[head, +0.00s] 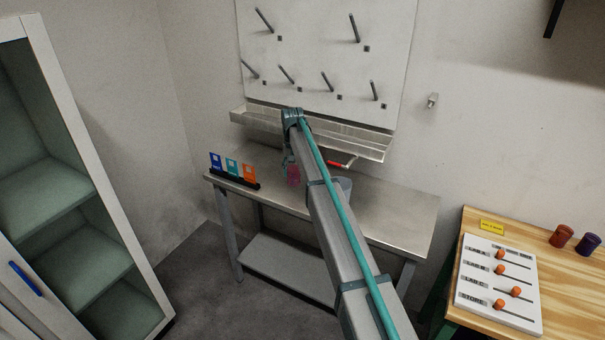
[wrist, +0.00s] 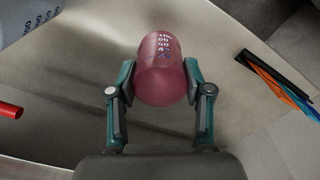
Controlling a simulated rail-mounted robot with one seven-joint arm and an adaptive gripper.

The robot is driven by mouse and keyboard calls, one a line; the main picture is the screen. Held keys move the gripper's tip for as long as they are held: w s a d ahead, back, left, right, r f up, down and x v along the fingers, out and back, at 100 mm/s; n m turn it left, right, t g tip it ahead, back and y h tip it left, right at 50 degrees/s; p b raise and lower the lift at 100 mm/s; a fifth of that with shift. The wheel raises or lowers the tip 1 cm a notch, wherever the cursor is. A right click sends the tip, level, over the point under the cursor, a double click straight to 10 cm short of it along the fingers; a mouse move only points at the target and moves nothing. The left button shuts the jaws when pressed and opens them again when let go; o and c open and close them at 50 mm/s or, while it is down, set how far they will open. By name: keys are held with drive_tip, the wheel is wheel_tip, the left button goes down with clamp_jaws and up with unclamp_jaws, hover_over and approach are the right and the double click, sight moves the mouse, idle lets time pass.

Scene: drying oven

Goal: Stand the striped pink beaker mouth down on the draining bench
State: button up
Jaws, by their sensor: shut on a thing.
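The pink beaker (wrist: 162,72) is a translucent cup with printed numbers on its side; I cannot make out its stripes. My gripper (wrist: 160,84) is shut on it, one finger on each side. In the head view the beaker (head: 293,175) hangs below my gripper (head: 288,157), over the left part of the steel draining bench (head: 390,211). I cannot tell which way its mouth points, or whether it touches the bench top.
A black rack with blue, teal and orange cards (head: 232,170) stands at the bench's left end. A pale blue-grey vessel (head: 344,184), partly behind my arm, and a red-handled item (head: 341,164) are to the right. A pegboard (head: 325,60) and trough (head: 360,145) are behind.

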sight(293, 167)
drive_tip(key=shift+w+a+f, duration=0.1)
drive_tip(key=shift+w+a, duration=0.1)
idle(0.3)
drive_tip(key=shift+f+b, duration=0.8)
drive_tip(key=shift+f, duration=1.9)
drive_tip(key=shift+f, duration=0.3)
drive_tip(key=o, duration=0.9)
drive_tip(key=shift+o, duration=0.2)
wheel_tip(293, 167, up, 12)
